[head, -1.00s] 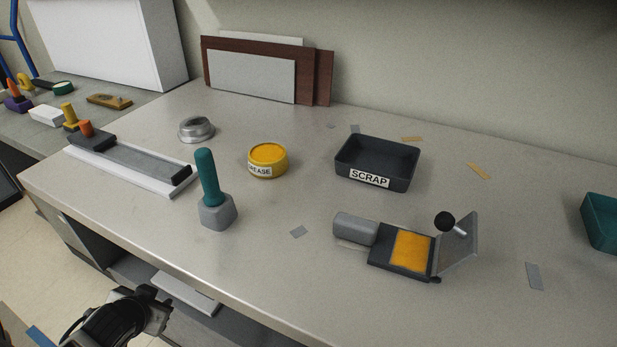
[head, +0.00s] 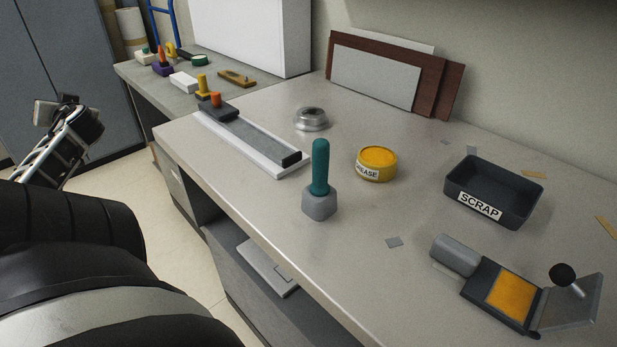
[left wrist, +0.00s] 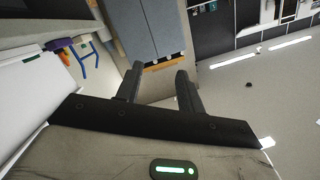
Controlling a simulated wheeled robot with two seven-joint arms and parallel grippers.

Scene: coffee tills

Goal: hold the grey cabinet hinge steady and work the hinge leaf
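The grey cabinet hinge (head: 502,290) lies on the bench at the lower right of the head view. It has a rounded grey block at its left end, a dark base and an orange pad. Its hinge leaf (head: 572,305), a grey plate with a black ball knob (head: 563,274), stands open at the right end. My left gripper (left wrist: 158,85) is open and empty in the left wrist view, with its two dark fingers apart. My left arm is at the left of the head view, off the bench and far from the hinge. My right gripper is not in view.
A teal-handled tool (head: 319,185) stands upright near the bench's front edge. Behind it are a yellow grease tin (head: 376,164), a metal ring (head: 311,119) and a long slide rail (head: 250,140). A black scrap tray (head: 493,190) stands behind the hinge. The bench's front middle is mostly clear.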

